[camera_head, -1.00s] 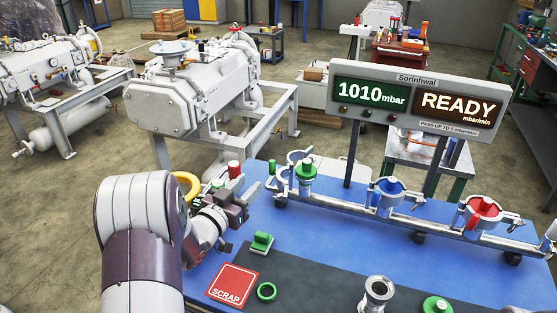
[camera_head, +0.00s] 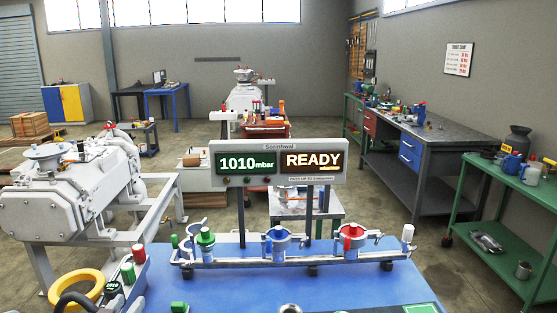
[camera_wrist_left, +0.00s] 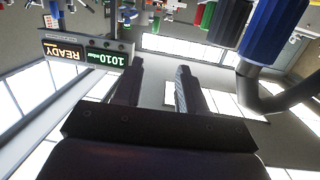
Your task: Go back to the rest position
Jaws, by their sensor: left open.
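My left gripper (camera_wrist_left: 160,67) is open in the left wrist view, its two dark fingers apart with nothing between them. In that view the display hangs upside down behind the fingers, and blue, black, green and red handles crowd the top right. In the head view I cannot clearly make out the left gripper among the dark parts at the bottom left. My right gripper is not in view. The blue bench (camera_head: 240,283) fills the bottom middle, with the display (camera_head: 278,164) reading 1010 mbar and READY.
On the bench a metal rail carries a green-capped part (camera_head: 205,237), a blue-lined ring (camera_head: 277,241) and a red-lined ring (camera_head: 351,240). Red and green upright handles (camera_head: 138,253) and a yellow ring (camera_head: 78,288) are at the left. A grey pump (camera_head: 70,195) and green shelving (camera_head: 505,215) flank the bench.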

